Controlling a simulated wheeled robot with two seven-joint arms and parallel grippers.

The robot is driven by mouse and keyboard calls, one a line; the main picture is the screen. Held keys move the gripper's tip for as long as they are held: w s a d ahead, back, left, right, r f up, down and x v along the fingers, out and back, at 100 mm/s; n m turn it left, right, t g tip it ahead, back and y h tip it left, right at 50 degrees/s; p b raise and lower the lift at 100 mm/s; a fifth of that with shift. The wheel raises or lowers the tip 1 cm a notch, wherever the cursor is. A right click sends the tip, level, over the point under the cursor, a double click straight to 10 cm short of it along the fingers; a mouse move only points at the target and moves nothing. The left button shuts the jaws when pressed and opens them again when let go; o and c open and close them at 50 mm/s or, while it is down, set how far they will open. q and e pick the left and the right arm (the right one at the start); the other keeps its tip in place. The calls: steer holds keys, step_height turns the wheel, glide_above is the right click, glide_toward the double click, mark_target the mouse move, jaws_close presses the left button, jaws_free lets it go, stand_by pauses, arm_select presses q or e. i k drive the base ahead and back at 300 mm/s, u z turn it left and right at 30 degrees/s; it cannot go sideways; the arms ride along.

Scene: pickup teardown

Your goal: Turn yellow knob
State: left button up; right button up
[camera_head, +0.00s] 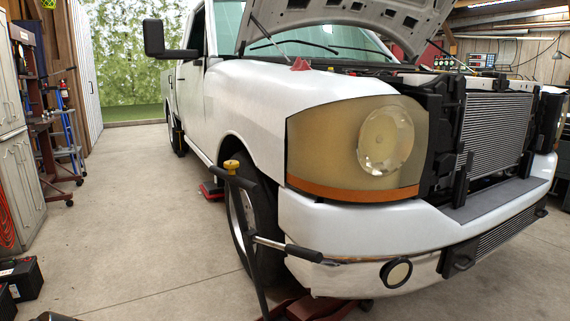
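The yellow knob (231,166) sits on top of a dark upright handle (257,270) in front of the white truck's front wheel. The handle has a black grip near the knob and a side bar with a black grip (286,248) lower down. A red jack base (305,307) shows at the bottom edge, partly cut off. The knob is unobstructed in view. Neither of my grippers is in view.
The white truck (225,100) fills the centre and right, hood raised and grille area open. A red jack stand (211,190) is beyond the wheel. Cabinets (18,180) and a black battery-like box (22,278) stand at left. Concrete floor (130,220) between is clear.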

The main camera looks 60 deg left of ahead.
mark_target(230, 165)
steer(key=i, duration=1)
steer(key=u, duration=2.1)
